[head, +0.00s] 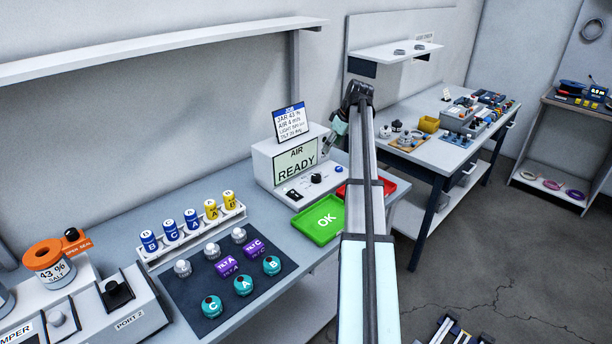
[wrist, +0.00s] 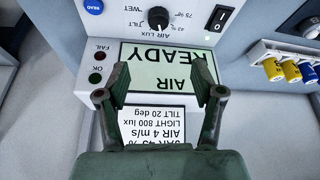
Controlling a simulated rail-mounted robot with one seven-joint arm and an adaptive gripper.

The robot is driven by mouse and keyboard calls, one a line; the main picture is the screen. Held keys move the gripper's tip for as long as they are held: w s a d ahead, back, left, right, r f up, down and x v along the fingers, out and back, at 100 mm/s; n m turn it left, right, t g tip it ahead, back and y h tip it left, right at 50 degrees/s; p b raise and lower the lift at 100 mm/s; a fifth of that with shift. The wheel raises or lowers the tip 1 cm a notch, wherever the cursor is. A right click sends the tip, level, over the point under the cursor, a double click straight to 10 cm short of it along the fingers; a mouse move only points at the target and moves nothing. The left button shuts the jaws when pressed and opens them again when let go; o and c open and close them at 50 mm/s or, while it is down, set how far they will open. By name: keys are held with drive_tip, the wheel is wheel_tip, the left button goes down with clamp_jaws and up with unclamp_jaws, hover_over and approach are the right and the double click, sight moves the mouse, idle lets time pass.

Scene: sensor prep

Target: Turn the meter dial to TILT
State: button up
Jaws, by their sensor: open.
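The meter (head: 262,160) is a white box on the left bench, its screen (head: 296,161) reading AIR READY. Its black dial (head: 316,178) is on the sloped front panel below the screen. In the head view my gripper (head: 336,128) is above the meter's right end, partly hidden by my arm.
A card (head: 291,122) stands on top of the meter. A green OK tray (head: 320,219) and a red tray (head: 396,186) lie in front. A rack of vials (head: 194,236) stands left.

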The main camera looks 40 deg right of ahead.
sight(316, 176)
drive_tip(key=p+x, duration=0.4)
drive_tip(key=x, duration=1.2)
drive_tip(key=shift+w+f, duration=0.15)
drive_tip(key=shift+f, duration=0.25)
drive_tip(key=c, duration=1.1)
